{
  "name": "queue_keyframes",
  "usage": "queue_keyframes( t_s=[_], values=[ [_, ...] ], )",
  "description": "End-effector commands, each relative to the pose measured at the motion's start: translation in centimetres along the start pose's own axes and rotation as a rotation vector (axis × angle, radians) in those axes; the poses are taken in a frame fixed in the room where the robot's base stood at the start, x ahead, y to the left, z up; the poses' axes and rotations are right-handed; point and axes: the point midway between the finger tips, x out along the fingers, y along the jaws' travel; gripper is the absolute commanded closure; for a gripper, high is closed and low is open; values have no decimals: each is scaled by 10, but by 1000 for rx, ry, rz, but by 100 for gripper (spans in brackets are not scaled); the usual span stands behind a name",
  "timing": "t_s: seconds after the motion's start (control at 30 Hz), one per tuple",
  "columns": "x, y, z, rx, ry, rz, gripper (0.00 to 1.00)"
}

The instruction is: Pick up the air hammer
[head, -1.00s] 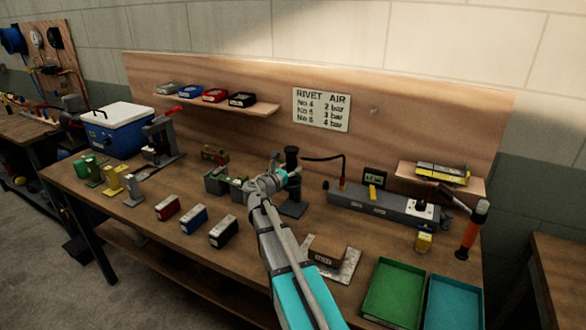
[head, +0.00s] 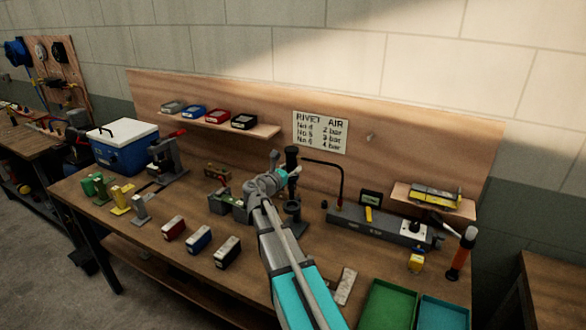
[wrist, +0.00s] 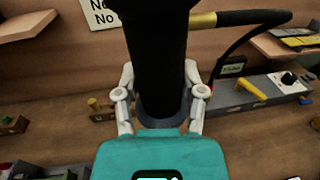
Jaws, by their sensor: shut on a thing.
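The air hammer is a black upright cylinder (head: 291,157) with a black hose at its top. In the wrist view the hammer (wrist: 157,60) stands between my fingers, with a brass hose fitting at its upper right. My gripper (head: 283,174) is shut on it, with one finger on each side (wrist: 160,88). In the head view the hammer is held above its dark stand (head: 292,206) on the bench. My gripper and arm hide part of the hammer's lower end, and its tip is not clear.
The hose runs right and down to a long grey air manifold (head: 385,225). A gauge (head: 370,197) stands behind it. Green (head: 390,305) and blue (head: 443,312) trays sit front right. The backboard with the sign (head: 320,132) rises behind.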

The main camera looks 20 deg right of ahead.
Motion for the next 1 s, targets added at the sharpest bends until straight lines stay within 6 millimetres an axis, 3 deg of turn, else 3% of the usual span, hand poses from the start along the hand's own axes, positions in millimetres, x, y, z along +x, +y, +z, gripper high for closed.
queue_keyframes(
  t_s=[0.1, 0.5, 1.0],
  values=[
    [0, 0, 19, -2, -2, 0, 100],
    [0, 0, 52, -2, -2, 0, 100],
    [0, 0, 64, -2, -2, 0, 100]
  ],
)
